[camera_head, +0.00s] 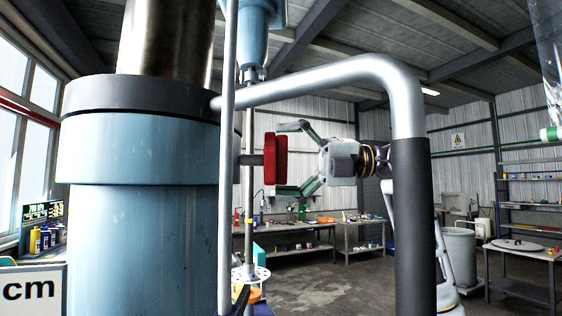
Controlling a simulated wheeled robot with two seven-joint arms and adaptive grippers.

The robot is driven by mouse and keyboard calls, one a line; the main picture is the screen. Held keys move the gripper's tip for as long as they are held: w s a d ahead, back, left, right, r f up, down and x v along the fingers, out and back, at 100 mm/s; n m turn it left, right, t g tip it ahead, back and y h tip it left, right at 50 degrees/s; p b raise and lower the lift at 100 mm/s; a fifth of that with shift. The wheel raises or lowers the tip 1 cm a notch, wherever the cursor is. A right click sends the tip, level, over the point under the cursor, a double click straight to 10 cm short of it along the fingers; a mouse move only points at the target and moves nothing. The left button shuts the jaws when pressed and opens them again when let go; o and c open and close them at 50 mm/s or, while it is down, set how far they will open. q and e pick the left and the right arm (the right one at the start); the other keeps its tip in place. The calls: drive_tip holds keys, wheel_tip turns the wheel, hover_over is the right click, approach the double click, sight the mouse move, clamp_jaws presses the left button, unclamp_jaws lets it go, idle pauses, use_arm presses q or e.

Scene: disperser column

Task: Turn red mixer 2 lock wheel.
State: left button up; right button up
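The red lock wheel (270,159) sits on a short dark shaft at the right side of the blue mixer column (140,215). It is seen nearly edge-on. My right gripper (283,158) comes from the right with its fingers spread wide, one above and one below, their tips close to the wheel's right face and edges. I cannot tell whether the tips touch it. My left gripper does not show.
A thick grey pipe handle (345,72) bends over my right arm and runs down in front of it. A thin vertical rod (227,200) stands before the column. Workbenches (290,232) and shelves (530,180) stand farther back, with open floor between.

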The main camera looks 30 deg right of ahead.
drive_tip(key=c, duration=0.5)
drive_tip(key=shift+c, duration=0.2)
